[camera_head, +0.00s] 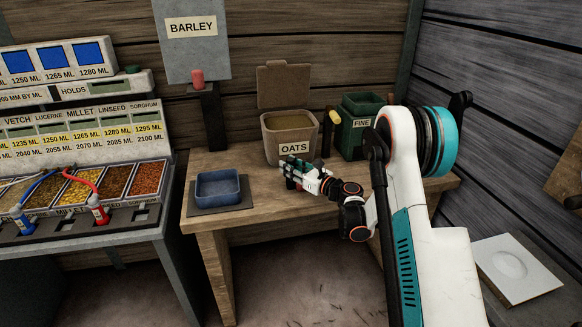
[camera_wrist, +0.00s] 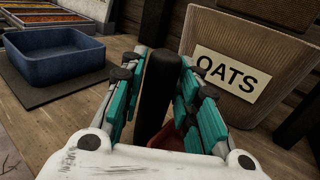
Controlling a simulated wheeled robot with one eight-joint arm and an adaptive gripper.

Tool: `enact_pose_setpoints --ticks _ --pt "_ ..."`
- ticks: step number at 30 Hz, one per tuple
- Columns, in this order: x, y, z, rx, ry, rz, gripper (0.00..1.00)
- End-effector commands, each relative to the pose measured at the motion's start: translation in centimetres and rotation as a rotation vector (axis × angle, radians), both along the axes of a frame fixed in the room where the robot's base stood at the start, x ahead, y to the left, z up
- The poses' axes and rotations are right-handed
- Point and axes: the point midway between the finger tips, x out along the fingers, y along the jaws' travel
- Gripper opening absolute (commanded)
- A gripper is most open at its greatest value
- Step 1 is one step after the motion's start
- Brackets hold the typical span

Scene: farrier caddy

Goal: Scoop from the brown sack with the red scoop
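The brown sack (camera_head: 277,148), labelled OATS, stands open on the wooden table, with pale grain inside and its back flap raised. In the wrist view the sack (camera_wrist: 290,58) is at the upper right, close ahead. My gripper (camera_head: 293,167) is low over the table in front of the sack. In the wrist view its fingers (camera_wrist: 163,85) close on both sides of a thick black handle (camera_wrist: 158,90). A bit of the red scoop (camera_wrist: 176,136) shows below the handle, between the fingers; most of it is hidden behind my gripper.
A blue tray (camera_head: 218,203) on a dark mat stands left of my gripper. A green bin (camera_head: 355,145) labelled FINE stands right of the sack, with a yellow-topped black post (camera_head: 330,122) between. A seed rack (camera_head: 90,130) is at far left.

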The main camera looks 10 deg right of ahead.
Motion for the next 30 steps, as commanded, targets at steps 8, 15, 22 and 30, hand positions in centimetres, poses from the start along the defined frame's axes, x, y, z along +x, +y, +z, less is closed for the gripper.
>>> enact_pose_setpoints --ticks 8,15,22,30 --pt "0.0 0.0 0.0 0.0 0.0 0.0 0.45" --pt "-0.8 -0.7 0.1 0.0 0.0 -0.002 0.45" --pt "-4.5 -3.1 -0.2 0.0 0.0 -0.003 0.45" --pt "-9.1 -6.2 -0.5 0.0 0.0 -0.003 0.45"
